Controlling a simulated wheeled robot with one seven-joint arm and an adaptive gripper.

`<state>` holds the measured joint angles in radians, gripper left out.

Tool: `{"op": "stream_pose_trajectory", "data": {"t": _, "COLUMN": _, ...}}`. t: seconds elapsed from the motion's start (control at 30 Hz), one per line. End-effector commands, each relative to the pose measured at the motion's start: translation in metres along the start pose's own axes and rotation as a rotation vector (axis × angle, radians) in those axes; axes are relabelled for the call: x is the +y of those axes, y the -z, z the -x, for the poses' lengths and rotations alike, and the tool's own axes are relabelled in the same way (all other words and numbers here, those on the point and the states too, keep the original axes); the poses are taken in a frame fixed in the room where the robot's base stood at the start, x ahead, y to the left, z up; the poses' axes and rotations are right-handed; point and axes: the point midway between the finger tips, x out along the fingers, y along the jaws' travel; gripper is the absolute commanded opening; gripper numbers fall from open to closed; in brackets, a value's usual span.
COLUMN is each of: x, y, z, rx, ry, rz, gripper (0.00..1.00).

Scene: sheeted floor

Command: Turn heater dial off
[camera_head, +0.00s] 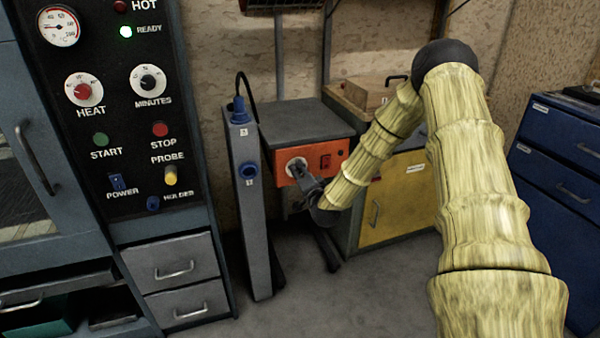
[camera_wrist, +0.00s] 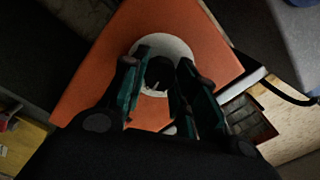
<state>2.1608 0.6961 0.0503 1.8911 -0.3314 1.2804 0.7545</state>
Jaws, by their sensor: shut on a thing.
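The heater dial is a dark knob (camera_wrist: 159,73) on a round white plate (camera_wrist: 178,46), set in an orange panel (camera_wrist: 110,62) in the wrist view. In the head view the white dial plate (camera_head: 297,167) shows on the orange front (camera_head: 337,149) of a grey box. My gripper (camera_wrist: 160,88) is shut on the knob, with one finger on each side of it. The knob's pointer and the plate's markings cannot be read.
A red switch (camera_head: 325,161) is right of the dial. A grey post (camera_head: 249,210) with blue fittings stands close on the left. A black control panel (camera_head: 115,100) is farther left, with a yellow cabinet (camera_head: 400,195) behind my arm and blue drawers (camera_head: 565,150) at right.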

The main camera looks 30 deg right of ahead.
Motion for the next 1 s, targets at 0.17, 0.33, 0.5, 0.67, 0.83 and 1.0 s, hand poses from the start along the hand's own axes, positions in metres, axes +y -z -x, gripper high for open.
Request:
{"op": "stream_pose_trajectory", "data": {"t": 0.17, "x": -0.0004, "y": 0.0000, "z": 0.0004, "rx": -0.001, "ry": -0.001, "rz": 0.127, "gripper": 0.05}}
{"op": "stream_pose_trajectory", "data": {"t": 0.33, "x": -0.0006, "y": 0.0001, "z": 0.0005, "rx": -0.002, "ry": -0.002, "rz": 0.283, "gripper": 0.05}}
{"op": "stream_pose_trajectory", "data": {"t": 0.5, "x": -0.0009, "y": -0.0003, "z": 0.0005, "rx": -0.002, "ry": 0.000, "rz": 0.446, "gripper": 0.05}}
{"op": "stream_pose_trajectory", "data": {"t": 0.67, "x": 0.0000, "y": -0.0003, "z": 0.0007, "rx": -0.002, "ry": -0.002, "rz": 0.598, "gripper": 0.05}}
{"op": "stream_pose_trajectory", "data": {"t": 0.83, "x": -0.0006, "y": -0.0002, "z": 0.0006, "rx": -0.002, "ry": -0.001, "rz": 0.761, "gripper": 0.05}}
{"op": "stream_pose_trajectory", "data": {"t": 1.0, "x": 0.0000, "y": -0.0003, "z": 0.0006, "rx": -0.002, "ry": -0.001, "rz": 0.920, "gripper": 0.05}}
